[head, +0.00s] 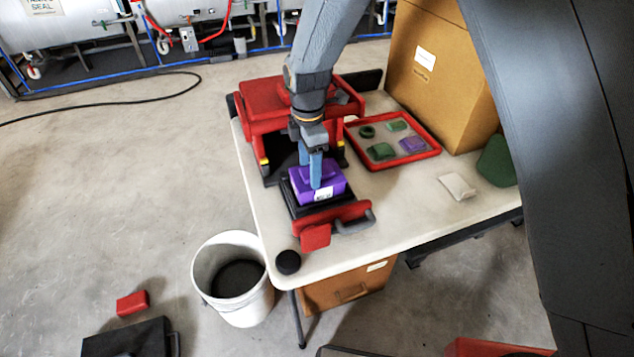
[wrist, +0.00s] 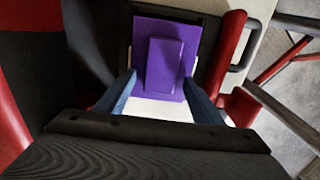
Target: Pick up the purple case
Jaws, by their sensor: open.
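The purple case (head: 332,184) sits on the black plate of a red and black press-like device on the white table. It has a white label on its near side and a raised block on top. My gripper (head: 315,178) points down at the case with its blue fingers apart. In the wrist view, the case (wrist: 165,55) lies ahead, and the fingers of my gripper (wrist: 158,95) stand to its left and right near its lower end. I cannot tell whether they touch it.
The device's red upper body (head: 262,100) stands just behind the case, and its red front bar with a grey handle (head: 358,224) lies in front. A red tray (head: 437,150) with green and purple pieces and a large cardboard box (head: 440,75) are to the right. A white bucket (head: 213,258) stands on the floor.

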